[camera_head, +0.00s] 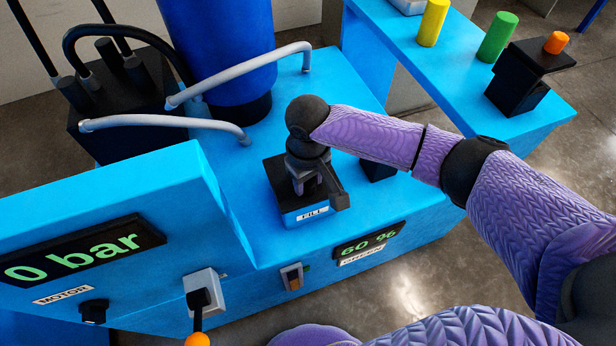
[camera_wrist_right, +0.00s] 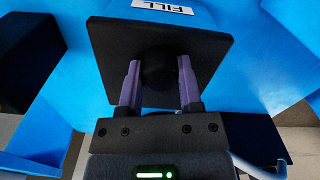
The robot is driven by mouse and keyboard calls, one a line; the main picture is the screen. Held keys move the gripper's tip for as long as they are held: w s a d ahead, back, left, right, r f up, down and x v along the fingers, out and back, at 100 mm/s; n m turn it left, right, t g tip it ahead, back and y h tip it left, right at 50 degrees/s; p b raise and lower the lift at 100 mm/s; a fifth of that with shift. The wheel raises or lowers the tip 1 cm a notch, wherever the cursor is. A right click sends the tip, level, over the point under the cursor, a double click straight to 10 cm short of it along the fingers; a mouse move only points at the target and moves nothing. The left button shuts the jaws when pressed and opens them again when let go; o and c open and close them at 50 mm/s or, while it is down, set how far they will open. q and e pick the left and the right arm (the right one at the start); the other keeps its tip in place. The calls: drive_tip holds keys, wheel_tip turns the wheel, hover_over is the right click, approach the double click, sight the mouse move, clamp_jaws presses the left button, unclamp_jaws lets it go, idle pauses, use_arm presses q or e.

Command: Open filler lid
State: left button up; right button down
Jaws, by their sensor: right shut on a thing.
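The filler is a small blue box with a FILL label (camera_head: 312,214) on its front, standing on the blue machine top. Its lid is a black square plate (camera_wrist_right: 205,48) with a round dark knob (camera_wrist_right: 158,70) in the middle. In the head view the lid (camera_head: 275,176) appears to lie on the box, partly hidden by my wrist. My right gripper (camera_wrist_right: 160,88) is shut on the knob, one purple finger on each side. It also shows in the head view (camera_head: 308,186), coming down from above. My left gripper is not in view.
A dark blue cylinder (camera_head: 222,50) and grey hoses (camera_head: 240,88) stand behind the filler. Panels read 0 bar (camera_head: 80,252) and 60 % (camera_head: 368,243). A side table (camera_head: 465,65) at the upper right holds yellow, green and orange cylinders. A black block (camera_head: 376,171) sits right of the filler.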

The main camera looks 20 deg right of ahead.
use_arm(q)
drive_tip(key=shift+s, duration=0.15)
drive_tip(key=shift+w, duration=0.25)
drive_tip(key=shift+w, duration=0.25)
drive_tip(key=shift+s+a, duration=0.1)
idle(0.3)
